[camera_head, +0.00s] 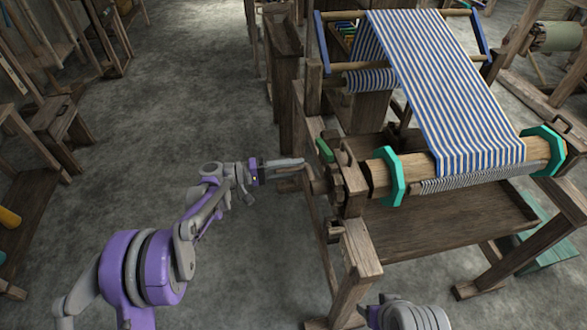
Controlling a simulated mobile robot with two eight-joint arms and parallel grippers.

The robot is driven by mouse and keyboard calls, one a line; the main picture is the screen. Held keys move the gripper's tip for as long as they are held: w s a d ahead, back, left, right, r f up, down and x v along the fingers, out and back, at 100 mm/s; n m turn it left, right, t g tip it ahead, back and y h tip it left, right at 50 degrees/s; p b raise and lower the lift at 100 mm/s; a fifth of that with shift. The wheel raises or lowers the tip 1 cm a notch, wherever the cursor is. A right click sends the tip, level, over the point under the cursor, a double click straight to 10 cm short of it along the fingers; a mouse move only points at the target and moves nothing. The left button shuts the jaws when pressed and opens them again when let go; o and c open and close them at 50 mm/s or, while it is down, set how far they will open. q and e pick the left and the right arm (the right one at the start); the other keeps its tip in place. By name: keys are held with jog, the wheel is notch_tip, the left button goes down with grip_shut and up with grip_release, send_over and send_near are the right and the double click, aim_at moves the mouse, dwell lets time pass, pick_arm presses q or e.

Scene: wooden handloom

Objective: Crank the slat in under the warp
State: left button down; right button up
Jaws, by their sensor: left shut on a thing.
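The wooden loom's front beam (379,177) has teal flanges (393,177) near both ends. The blue and white striped warp (437,82) runs from the back rollers down over this beam. A wooden crank (318,181) stands at the beam's left end. My left gripper (289,170) is beside the loom's left post, shut on the crank's handle, which its fingers partly hide. My right arm shows only at the bottom edge; its gripper is out of view.
A wooden tray-like board (450,222) spans the loom frame below the beam. A small green block (324,151) sits on the left side rail. Wooden furniture lines the left side, with a stool (55,125). The grey floor left of the loom is clear.

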pick_arm(q)
jog(key=shift+r, duration=0.3)
jog(key=shift+w+r, duration=0.1)
jog(key=shift+r, duration=0.1)
jog(key=shift+r+p, duration=0.3)
jog(key=shift+p, duration=0.05)
jog(key=c, duration=0.6)
grip_release()
jog(key=s+a, duration=0.2)
jog(key=a, duration=0.8)
jog(key=shift+s+a+p, duration=0.15)
jog(key=shift+a+p, duration=0.2)
